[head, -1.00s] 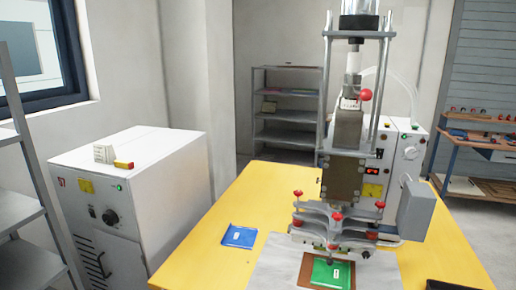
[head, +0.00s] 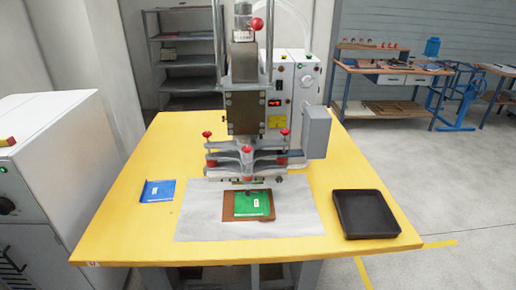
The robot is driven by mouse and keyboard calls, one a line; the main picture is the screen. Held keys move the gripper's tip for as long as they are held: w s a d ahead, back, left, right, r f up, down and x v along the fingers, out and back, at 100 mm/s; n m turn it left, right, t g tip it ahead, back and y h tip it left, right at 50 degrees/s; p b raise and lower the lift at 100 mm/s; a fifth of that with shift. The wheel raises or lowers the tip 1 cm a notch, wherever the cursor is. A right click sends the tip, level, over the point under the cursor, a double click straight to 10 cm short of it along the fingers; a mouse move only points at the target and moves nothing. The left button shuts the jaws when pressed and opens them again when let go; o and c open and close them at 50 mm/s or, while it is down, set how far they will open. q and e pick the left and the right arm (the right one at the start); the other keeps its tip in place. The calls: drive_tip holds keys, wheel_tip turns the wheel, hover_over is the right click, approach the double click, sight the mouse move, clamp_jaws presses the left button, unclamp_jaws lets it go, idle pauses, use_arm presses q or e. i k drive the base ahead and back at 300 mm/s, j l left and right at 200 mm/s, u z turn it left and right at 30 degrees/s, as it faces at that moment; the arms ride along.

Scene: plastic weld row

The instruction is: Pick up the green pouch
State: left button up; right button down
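The green pouch (head: 250,208) lies flat on a brown board (head: 229,213) at the front middle of the yellow table. A small white label shows on it. The board rests on a pale grey sheet (head: 193,222). The press head stands just behind and above the pouch, and its lower parts come close to the pouch's far edge. Neither of my grippers shows in the head view.
A blue pouch (head: 158,191) lies on the yellow table (head: 130,231) to the left. An empty-looking black tray (head: 365,214) sits at the table's right front. The welding press (head: 245,115) stands at the table's back. A white cabinet (head: 50,150) is at the left. Open floor lies to the right.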

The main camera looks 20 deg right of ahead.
sight(257, 205)
drive_tip(key=i+j+z, duration=0.1)
drive_tip(key=z, duration=0.25)
drive_tip(key=i+j+z, duration=0.2)
drive_tip(key=z, duration=0.15)
drive_tip(key=i+j+z, duration=0.2)
drive_tip(key=z, duration=0.2)
